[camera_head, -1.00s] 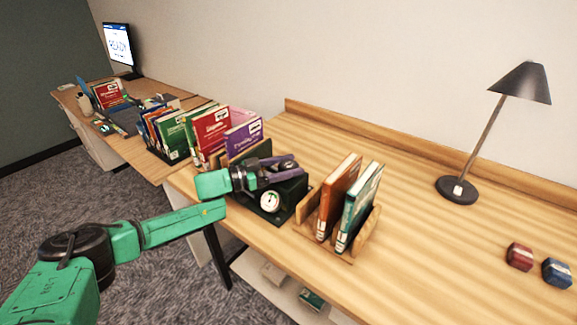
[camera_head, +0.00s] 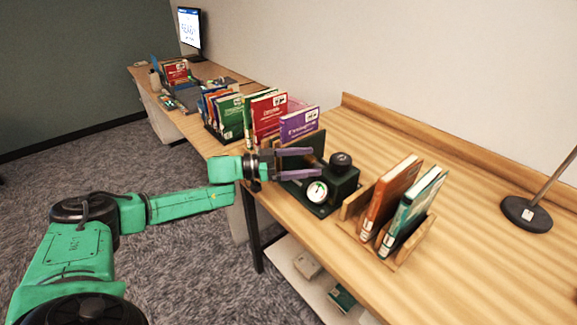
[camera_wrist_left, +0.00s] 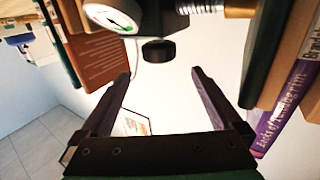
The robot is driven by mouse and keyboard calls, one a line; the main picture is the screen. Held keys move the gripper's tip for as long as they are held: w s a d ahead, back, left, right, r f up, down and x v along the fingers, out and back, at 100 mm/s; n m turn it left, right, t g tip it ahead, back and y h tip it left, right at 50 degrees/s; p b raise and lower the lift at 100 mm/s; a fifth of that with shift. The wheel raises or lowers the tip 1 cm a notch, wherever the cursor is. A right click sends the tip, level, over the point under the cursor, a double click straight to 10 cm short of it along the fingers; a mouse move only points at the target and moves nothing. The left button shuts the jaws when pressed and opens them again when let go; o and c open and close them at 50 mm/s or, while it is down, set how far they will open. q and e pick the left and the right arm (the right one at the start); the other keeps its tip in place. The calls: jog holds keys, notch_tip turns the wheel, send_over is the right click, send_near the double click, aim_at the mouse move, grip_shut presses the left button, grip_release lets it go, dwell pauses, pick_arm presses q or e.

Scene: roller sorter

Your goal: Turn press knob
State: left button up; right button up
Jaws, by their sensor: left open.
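The press (camera_head: 345,183) is a dark green block with a round white gauge (camera_head: 317,192) on its front, standing on the wooden table. Its black round knob (camera_head: 341,160) sits on top. My left gripper (camera_head: 318,163) is open, with purple fingers pointing at the knob from the left and nothing between them. In the left wrist view, the knob (camera_wrist_left: 158,50) lies beyond and between the two fingertips (camera_wrist_left: 161,73), apart from both. The gauge (camera_wrist_left: 115,16) shows at the top there. My right gripper is not in view.
An orange book (camera_head: 391,196) and a teal book (camera_head: 412,213) stand in a wooden holder right of the press. A purple book (camera_head: 299,123) and several others stand behind and left. A lamp base (camera_head: 527,214) is at right.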

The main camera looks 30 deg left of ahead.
pick_arm(q)
jog(key=b+v, duration=0.1)
jog(key=v, duration=0.4)
dwell(0.4)
